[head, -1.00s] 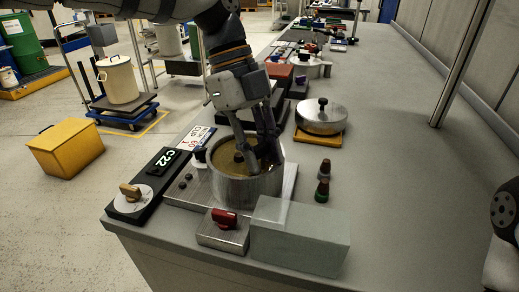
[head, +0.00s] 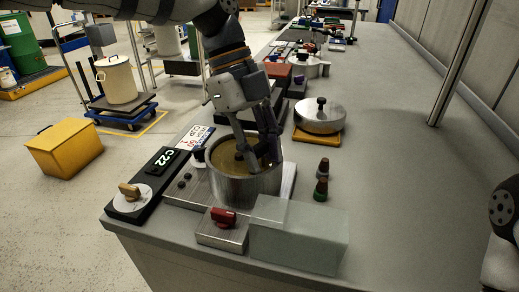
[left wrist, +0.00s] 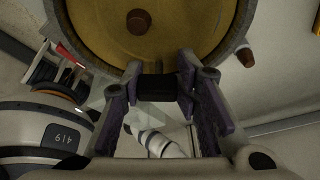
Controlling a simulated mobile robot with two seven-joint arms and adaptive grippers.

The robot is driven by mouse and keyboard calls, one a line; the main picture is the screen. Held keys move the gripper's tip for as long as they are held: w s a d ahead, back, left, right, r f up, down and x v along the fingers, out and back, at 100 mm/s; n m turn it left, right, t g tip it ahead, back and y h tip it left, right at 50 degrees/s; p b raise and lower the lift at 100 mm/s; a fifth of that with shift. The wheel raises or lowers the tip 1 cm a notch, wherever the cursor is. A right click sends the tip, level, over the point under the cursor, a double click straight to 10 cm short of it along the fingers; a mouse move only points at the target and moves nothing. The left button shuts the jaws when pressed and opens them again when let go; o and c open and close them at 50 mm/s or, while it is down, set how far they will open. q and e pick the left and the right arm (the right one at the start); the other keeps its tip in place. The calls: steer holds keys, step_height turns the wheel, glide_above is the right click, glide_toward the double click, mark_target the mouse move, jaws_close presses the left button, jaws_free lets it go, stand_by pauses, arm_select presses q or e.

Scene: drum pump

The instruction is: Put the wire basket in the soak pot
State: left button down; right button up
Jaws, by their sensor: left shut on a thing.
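A round metal pot (head: 243,187) with a brownish-yellow inside stands near the front left of the bench. A dark knob (head: 239,156) shows in its middle; it also appears in the left wrist view (left wrist: 138,21). My left gripper (head: 262,160) reaches down over the pot's right side. In the left wrist view, its fingers (left wrist: 160,88) are shut on a dark handle (left wrist: 157,87) beside the rim. I cannot tell whether this handle belongs to the pot or to a basket. No wire mesh can be made out.
A red-knobbed metal box (head: 222,232) and a pale box (head: 300,240) stand in front of the pot. The bench's right side is clear.

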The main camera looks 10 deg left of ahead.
arm_select(q)
steer(key=shift+s+a+f+g, duration=0.1)
steer(key=shift+s+f+g, duration=0.15)
steer(key=shift+f, duration=0.65)
steer(key=shift+s+a+f+g, duration=0.15)
steer(key=shift+s+f, duration=0.1)
steer(key=shift+f, duration=0.65)
steer(key=shift+s, duration=0.2)
steer(key=shift+a+f, duration=0.1)
steer(key=c, duration=1)
jaws_free()
steer(key=shift+w, duration=0.15)
steer(key=shift+r, duration=0.25)
steer(key=c, duration=0.3)
steer(key=shift+r, duration=0.15)
steer(key=shift+c, duration=0.2)
steer(key=shift+r+p, duration=0.3)
